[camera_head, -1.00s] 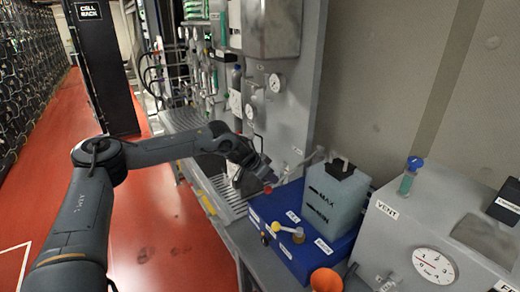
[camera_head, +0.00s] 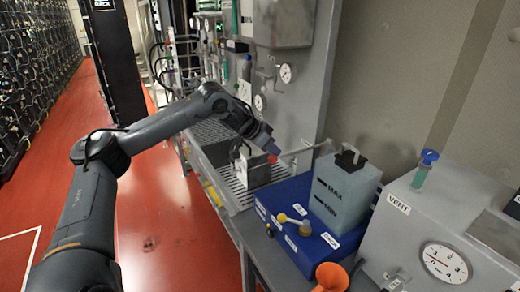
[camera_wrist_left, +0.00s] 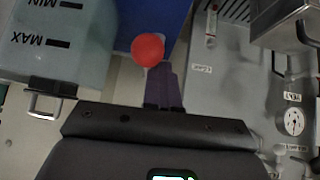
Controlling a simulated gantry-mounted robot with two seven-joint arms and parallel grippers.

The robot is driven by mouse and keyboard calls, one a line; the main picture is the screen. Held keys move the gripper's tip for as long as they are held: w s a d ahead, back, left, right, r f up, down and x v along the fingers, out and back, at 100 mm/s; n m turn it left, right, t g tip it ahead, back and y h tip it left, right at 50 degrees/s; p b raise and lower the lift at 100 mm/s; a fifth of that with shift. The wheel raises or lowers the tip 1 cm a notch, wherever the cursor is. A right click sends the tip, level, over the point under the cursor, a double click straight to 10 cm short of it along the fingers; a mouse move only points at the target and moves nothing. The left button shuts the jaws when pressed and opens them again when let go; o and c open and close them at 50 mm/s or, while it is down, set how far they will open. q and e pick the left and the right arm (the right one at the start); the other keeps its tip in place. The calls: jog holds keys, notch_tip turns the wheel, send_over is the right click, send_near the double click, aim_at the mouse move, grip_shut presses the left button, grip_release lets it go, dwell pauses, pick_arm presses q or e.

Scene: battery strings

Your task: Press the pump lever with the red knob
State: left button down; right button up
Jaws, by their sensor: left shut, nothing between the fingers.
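The red knob (camera_head: 272,159) sits at the free end of a thin grey pump lever (camera_head: 306,149), which runs right towards the tank. The lever looks only slightly tilted, its knob end a little lower. My left gripper (camera_head: 264,140) is shut and empty, just above the knob in the head view. In the left wrist view, the shut fingers (camera_wrist_left: 163,88) end close beside the red knob (camera_wrist_left: 147,49); I cannot tell whether they touch it. The translucent tank (camera_head: 345,195) with MAX and MIN marks stands on the blue base (camera_head: 300,244). My right gripper is out of view.
A yellow-knobbed handle (camera_head: 294,222) is on the blue base. A grey VENT unit (camera_head: 408,230) with a gauge is at right. A grated tray (camera_head: 232,186) and steel panel lie behind my gripper.

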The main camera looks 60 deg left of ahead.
pick_arm(q)
jog(key=shift+s+d+f, duration=0.15)
jog(key=shift+s, duration=0.35)
jog(key=s+r+b, duration=0.2)
jog(key=s+r, duration=0.1)
jog(key=s, duration=0.2)
jog(key=shift+s+r, duration=0.15)
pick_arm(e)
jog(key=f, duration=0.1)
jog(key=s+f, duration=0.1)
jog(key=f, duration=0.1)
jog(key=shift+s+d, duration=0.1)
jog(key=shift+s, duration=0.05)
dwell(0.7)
